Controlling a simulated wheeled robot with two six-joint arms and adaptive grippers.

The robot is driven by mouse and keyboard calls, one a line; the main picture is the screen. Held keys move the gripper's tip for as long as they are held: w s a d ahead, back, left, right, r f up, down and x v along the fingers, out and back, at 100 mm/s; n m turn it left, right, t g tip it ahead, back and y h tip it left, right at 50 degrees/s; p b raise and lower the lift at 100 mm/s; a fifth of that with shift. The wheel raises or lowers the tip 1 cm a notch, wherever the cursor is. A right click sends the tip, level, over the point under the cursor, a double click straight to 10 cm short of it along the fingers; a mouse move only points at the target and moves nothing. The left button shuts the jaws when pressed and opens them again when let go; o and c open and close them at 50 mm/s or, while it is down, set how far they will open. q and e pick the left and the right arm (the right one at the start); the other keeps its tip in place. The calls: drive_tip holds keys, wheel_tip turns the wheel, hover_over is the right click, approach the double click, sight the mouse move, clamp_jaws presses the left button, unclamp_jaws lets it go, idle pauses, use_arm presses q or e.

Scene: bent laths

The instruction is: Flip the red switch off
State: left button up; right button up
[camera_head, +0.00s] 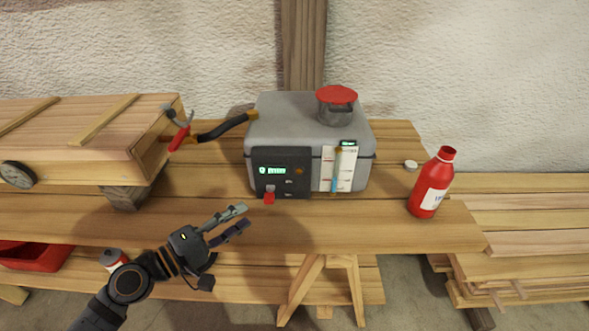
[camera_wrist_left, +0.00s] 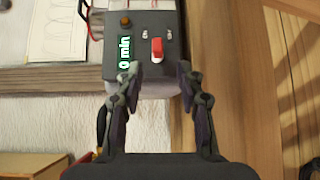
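The red switch (camera_head: 269,197) is on the lower left of the dark control panel (camera_head: 296,184) on the front of a grey box (camera_head: 270,135). In the left wrist view the red switch (camera_wrist_left: 157,49) shows just beyond and between my fingertips, with a green "0 min" display and an orange lamp beside it. My left gripper (camera_head: 241,217) is open and empty, in front of the bench edge, left of and below the switch. It also shows open in the left wrist view (camera_wrist_left: 159,70), apart from the switch. My right gripper is not in view.
The wooden bench (camera_head: 400,228) carries the box, with a red-lidded pot (camera_head: 336,108) on top and a gauge card (camera_head: 340,172) in front. A red bottle (camera_head: 433,185) stands right, near a small white cap (camera_head: 411,165). A wooden crate (camera_head: 80,150) and red-handled pliers (camera_head: 180,135) are left.

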sight(268, 197)
use_arm(q)
drive_tip(key=shift+s+a+r, duration=0.25)
drive_tip(key=shift+s+a, duration=0.25)
drive_tip(key=shift+a, duration=0.05)
drive_tip(key=x, duration=1)
drive_tip(key=shift+w+d+f+p, duration=0.15)
drive_tip(key=shift+d+p, duration=0.1)
drive_tip(key=shift+p, duration=0.15)
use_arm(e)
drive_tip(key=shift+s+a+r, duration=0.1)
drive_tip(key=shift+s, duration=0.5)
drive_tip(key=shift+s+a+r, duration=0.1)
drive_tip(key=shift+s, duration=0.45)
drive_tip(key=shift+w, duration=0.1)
use_arm(q)
drive_tip(key=shift+c, duration=0.6)
clamp_jaws()
